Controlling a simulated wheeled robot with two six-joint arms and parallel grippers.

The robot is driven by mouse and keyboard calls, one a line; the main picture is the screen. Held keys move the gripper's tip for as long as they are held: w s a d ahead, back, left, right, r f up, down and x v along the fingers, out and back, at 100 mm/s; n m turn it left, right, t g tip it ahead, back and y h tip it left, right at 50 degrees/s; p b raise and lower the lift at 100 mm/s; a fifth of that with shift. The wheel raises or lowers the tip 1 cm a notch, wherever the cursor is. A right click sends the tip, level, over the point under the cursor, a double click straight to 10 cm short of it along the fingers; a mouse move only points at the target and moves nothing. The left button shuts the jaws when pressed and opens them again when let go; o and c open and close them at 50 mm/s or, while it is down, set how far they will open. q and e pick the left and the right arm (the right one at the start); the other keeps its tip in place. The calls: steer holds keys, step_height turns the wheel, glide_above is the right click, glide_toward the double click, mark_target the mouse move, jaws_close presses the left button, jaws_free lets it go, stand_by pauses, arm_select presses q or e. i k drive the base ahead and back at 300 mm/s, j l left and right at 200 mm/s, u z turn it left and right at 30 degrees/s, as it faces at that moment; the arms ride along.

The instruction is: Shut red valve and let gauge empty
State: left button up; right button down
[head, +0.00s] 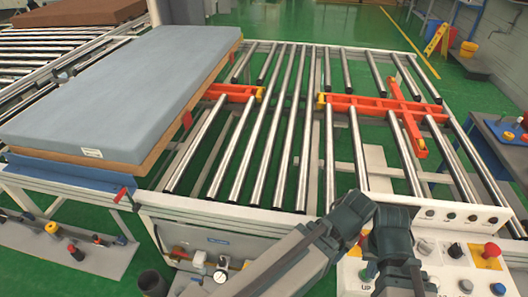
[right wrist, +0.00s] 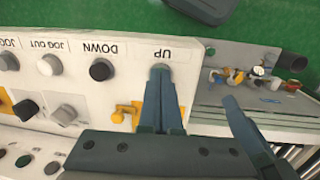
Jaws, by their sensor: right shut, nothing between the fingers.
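The gauge (head: 220,276) is a small round white dial below the conveyor's front edge in the head view; I cannot read its needle. A small red handle (head: 178,251) to its left may be the red valve, but its position is too small to tell. My right gripper (head: 370,267) is shut and empty over the button panel (head: 350,284). In the right wrist view its fingertips (right wrist: 163,72) cover the UP button. My left arm's dark end (head: 349,212) shows beside it; its fingers cannot be made out.
A red emergency knob (head: 491,251) sits on the panel's right side. A grey mattress (head: 120,90) lies on a wooden board at left. The roller conveyor (head: 290,130) carries orange-red brackets (head: 375,105). A dark cylinder (head: 152,283) stands left of the gauge.

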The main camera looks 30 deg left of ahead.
mark_target(183, 254)
steer(key=u, duration=0.9)
steer(key=j+u, duration=0.3)
steer(key=j, duration=0.25)
steer(key=i+j, duration=0.1)
steer(key=j, duration=0.4)
steer(key=i+j, duration=0.1)
steer(key=j, duration=0.35)
steer(key=i+j, duration=0.1)
steer(key=j, duration=0.4)
